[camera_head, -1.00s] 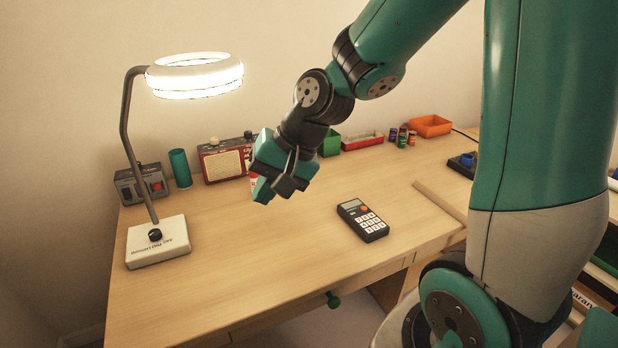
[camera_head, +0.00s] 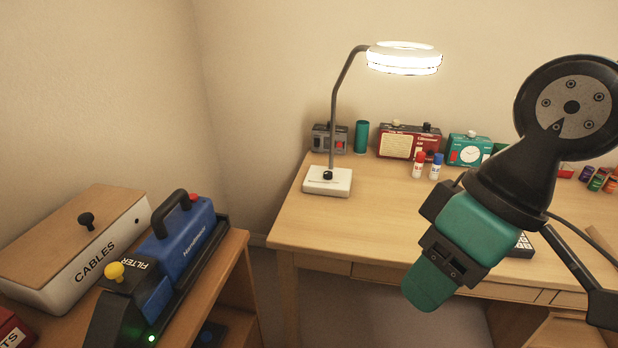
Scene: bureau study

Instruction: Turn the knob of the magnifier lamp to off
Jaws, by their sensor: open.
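The magnifier lamp's ring head (camera_head: 404,58) is lit and hangs over the desk on a thin grey arm. Its white base (camera_head: 318,186) stands at the desk's left end. The small black knob (camera_head: 327,175) sits on top of the base; its pointer is too small to read. My gripper (camera_head: 428,290) is in front of the desk's front edge, to the right of and nearer than the lamp base, well apart from the knob. It is open and I see nothing in it.
A lower shelf at left holds a CABLES box (camera_head: 80,245) and a blue machine (camera_head: 180,245). Bare desk (camera_head: 375,215) lies right of the lamp.

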